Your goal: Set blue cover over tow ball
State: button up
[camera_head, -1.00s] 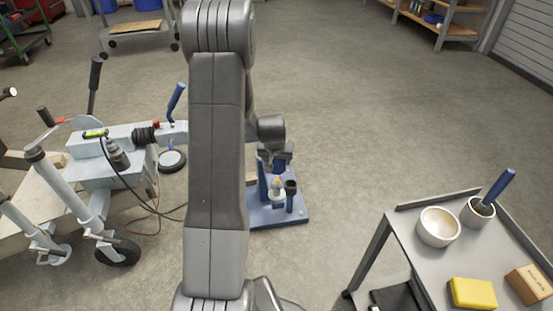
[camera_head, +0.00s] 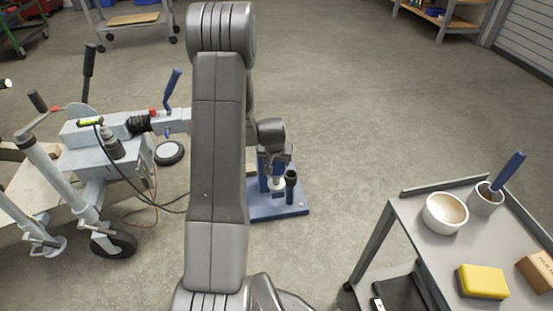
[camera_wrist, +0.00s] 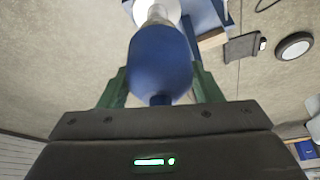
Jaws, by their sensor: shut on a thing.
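My gripper (camera_head: 276,157) is shut on the blue cover (camera_wrist: 160,62), with a green finger on each side of it in the wrist view. The cover is rounded and its far end lines up with a pale metal neck (camera_wrist: 155,14) above a white disc. In the head view my gripper is right above the white tow ball mount (camera_head: 277,184) on the blue stand (camera_head: 267,212). The tow ball itself is hidden by the cover and gripper. I cannot tell how far the cover sits over it.
A dark upright cylinder (camera_head: 291,187) stands on the right of the stand. The grey trailer frame (camera_head: 100,150) is at left, with cables on the floor. A grey cart (camera_head: 425,225) at right carries a bowl (camera_head: 445,213), a cup and a yellow sponge (camera_head: 482,282). Floor between is clear.

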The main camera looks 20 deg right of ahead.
jog(key=shift+f+b, duration=1.5)
jog(key=shift+f, duration=0.4)
jog(key=o, duration=1)
jog(key=shift+r, duration=0.1)
jog(key=p+v, duration=0.4)
jog(key=v, duration=0.9)
jog(key=shift+s+r, duration=0.15)
jog(key=shift+r, duration=0.1)
